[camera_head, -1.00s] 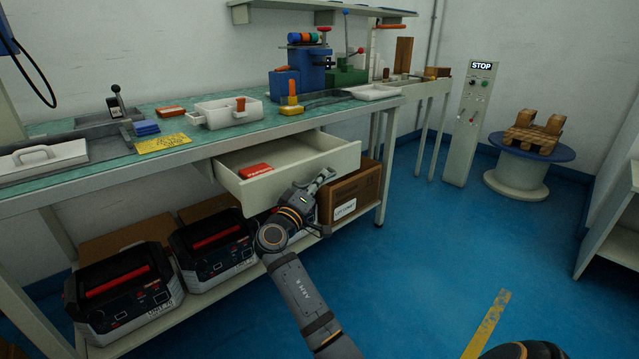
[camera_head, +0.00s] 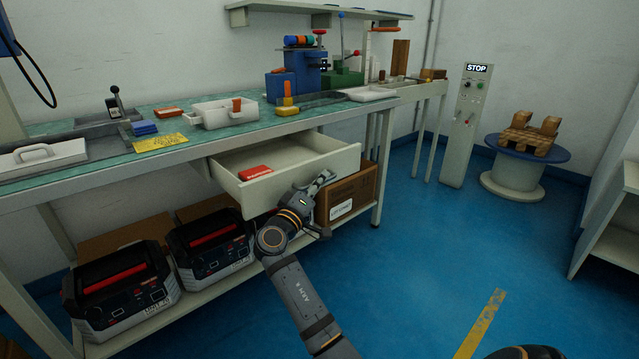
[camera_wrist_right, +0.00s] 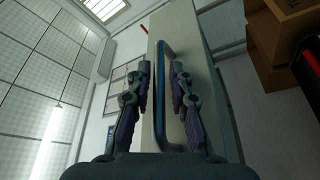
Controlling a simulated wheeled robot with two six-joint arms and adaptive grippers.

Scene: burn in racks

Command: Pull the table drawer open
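The table drawer (camera_head: 305,181) hangs pulled out under the green-topped workbench (camera_head: 190,158), its inside showing. A red packet (camera_head: 255,173) lies inside at the left. My right gripper (camera_head: 325,178) is at the drawer's front face in the head view. In the right wrist view my right gripper (camera_wrist_right: 162,68) has its two fingers apart, one on each side of the long drawer handle (camera_wrist_right: 161,100). A gap shows between the handle and the fingers, so it looks open around the handle. My left gripper is in neither view.
Below the drawer, a lower shelf holds two black-and-grey units (camera_head: 212,245) and a cardboard box (camera_head: 347,194) close to my right arm.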

